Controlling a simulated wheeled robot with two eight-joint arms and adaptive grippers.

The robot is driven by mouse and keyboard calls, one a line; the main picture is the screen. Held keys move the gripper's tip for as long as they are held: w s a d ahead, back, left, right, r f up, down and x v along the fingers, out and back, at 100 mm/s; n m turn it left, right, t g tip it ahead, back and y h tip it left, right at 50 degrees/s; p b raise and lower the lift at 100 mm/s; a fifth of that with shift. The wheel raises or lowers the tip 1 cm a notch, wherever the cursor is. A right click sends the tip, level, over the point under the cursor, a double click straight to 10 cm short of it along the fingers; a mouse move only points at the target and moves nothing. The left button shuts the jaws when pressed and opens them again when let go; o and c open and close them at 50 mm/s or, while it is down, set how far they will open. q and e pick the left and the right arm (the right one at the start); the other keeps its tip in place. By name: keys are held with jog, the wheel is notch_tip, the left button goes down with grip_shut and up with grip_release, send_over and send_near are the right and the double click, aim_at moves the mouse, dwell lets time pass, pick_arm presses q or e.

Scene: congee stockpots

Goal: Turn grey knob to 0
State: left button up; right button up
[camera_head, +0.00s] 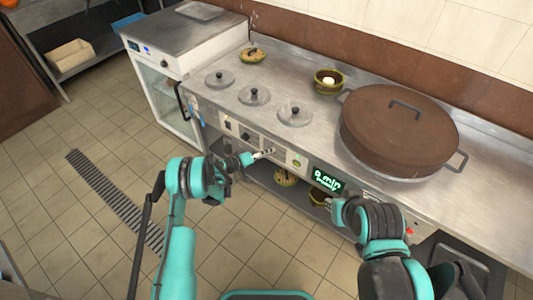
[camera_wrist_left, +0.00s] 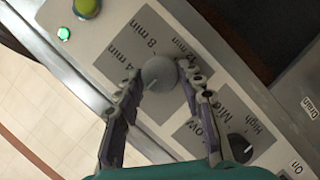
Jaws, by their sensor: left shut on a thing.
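The grey knob (camera_wrist_left: 160,74) is on the grey control panel in the left wrist view, beside printed "4 min" and "8 min" labels. My left gripper (camera_wrist_left: 162,84) has its two fingers on either side of this knob and is shut on it. In the head view the left gripper (camera_head: 262,154) is at the counter's front panel, and the knob is too small there to make out. I cannot tell exactly where the knob's mark points. My right gripper (camera_head: 338,206) is near the panel's front, right of the display, and its fingers are not clear.
A black knob (camera_wrist_left: 240,148) with High, Mid and Low labels is close to the left gripper. A green button (camera_wrist_left: 87,8) and a lit green lamp (camera_wrist_left: 63,33) are on the panel. A green-lit minutes display (camera_head: 327,180) and large brown pot (camera_head: 398,130) are to the right.

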pick_arm(q)
jog(key=shift+w, duration=0.1)
dwell(0.5)
jog(key=o, duration=1.2)
jog(key=shift+c, duration=0.2)
jog(key=v, duration=1.2)
jog(key=shift+f, duration=0.1)
